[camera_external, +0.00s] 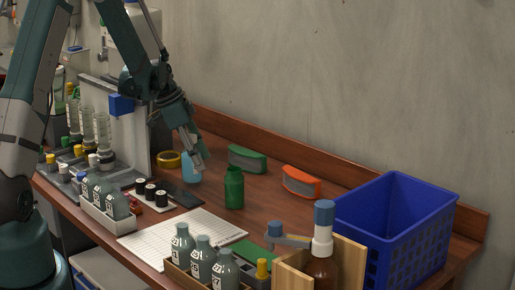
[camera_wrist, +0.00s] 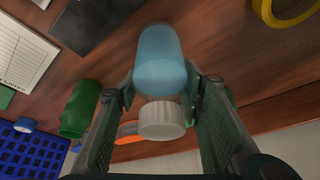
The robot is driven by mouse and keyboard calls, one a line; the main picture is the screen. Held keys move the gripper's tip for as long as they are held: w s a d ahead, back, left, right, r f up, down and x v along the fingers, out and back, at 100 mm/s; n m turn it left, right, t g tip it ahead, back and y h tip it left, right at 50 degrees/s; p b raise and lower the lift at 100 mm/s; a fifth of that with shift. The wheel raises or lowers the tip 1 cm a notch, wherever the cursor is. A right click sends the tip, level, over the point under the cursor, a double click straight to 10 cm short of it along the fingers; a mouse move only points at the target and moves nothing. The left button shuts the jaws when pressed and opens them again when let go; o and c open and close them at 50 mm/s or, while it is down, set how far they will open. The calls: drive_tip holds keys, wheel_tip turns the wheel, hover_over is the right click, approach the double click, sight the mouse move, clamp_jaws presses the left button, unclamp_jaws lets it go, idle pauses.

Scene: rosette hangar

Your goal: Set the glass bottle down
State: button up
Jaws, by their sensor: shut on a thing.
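The glass bottle (camera_external: 190,173) is light blue and see-through. In the wrist view the bottle (camera_wrist: 160,60) has a white ribbed cap (camera_wrist: 162,120) towards the camera and sits between my two fingers. My gripper (camera_external: 197,160) is shut on it; in the external view the gripper comes down at the bottle's top right and hides its upper part. The bottle is low over the back of the brown table (camera_external: 267,216). I cannot tell whether its base touches the wood.
A green bottle (camera_external: 234,188) stands close, in front and to the right. A yellow ring (camera_external: 168,159) lies left. A green-and-grey item (camera_external: 247,159) and an orange-and-grey item (camera_external: 301,183) lie right. A blue crate (camera_external: 405,240) fills the right end. A dark flat item (camera_external: 185,197) lies in front.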

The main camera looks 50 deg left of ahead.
drive_tip(key=shift+f, duration=0.5)
drive_tip(key=shift+f, duration=0.15)
drive_tip(key=o, duration=1.1)
drive_tip(key=shift+o, duration=0.2)
drive_tip(key=shift+r, duration=0.2)
drive_tip(key=shift+v, duration=6)
drive_tip(key=shift+d+r+p, duration=0.1)
drive_tip(key=shift+d+p, duration=0.05)
drive_tip(key=shift+p, duration=0.15)
